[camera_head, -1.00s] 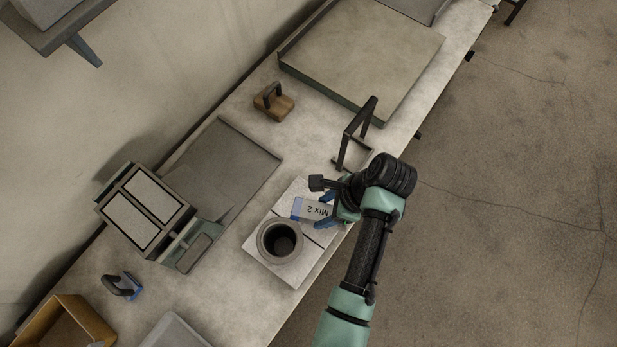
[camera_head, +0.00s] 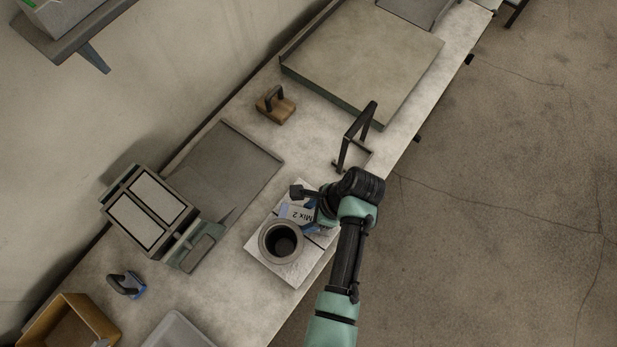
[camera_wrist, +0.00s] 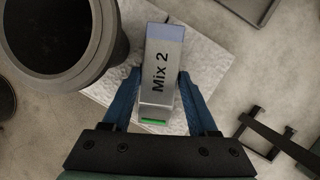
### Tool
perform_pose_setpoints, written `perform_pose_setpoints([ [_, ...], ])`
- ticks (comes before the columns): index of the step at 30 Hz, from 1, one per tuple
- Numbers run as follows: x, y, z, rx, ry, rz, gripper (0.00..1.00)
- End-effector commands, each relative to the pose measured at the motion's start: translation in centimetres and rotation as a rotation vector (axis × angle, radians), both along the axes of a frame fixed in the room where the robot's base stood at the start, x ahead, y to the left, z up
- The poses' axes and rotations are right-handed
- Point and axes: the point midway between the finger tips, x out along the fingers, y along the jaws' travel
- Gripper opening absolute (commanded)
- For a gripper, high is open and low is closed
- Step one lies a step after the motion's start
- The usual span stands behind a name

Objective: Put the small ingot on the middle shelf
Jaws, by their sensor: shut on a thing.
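A silver-grey bar marked "Mix 2" (camera_wrist: 158,92), the likely small ingot, has a bluish far end and a green mark near my gripper. It also shows in the head view (camera_head: 296,213). My gripper (camera_wrist: 159,76) is shut on it, with a blue finger along each long side. The arm partly hides the bar in the head view. The bar is over a pale square slab (camera_head: 293,272), beside a dark round crucible (camera_head: 281,241). A wall shelf (camera_head: 84,42) shows at the top left. I cannot tell whether it is the middle one.
A wooden block with a dark handle (camera_head: 275,104), a twin-panel device (camera_head: 146,212) and a tan box (camera_head: 97,318) stand on the bench. A large flat plate (camera_head: 372,52) lies beyond. The right-hand floor looks clear.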

Motion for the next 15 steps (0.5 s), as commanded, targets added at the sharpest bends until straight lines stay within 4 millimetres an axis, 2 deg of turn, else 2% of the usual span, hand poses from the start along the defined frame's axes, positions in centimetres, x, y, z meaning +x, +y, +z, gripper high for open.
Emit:
perform_pose_setpoints([
  [1,0.07,-0.01,-0.15,0.001,-0.001,0.000,0.00],
  [2,0.01,-0.01,-0.25,0.000,0.000,0.000,0.61],
  [6,0.01,-0.02,-0.17,0.000,0.000,0.000,0.86],
  [7,0.00,-0.02,-0.17,0.000,0.000,0.000,0.89],
  [15,0.00,-0.02,-0.09,0.000,0.000,0.000,0.89],
])
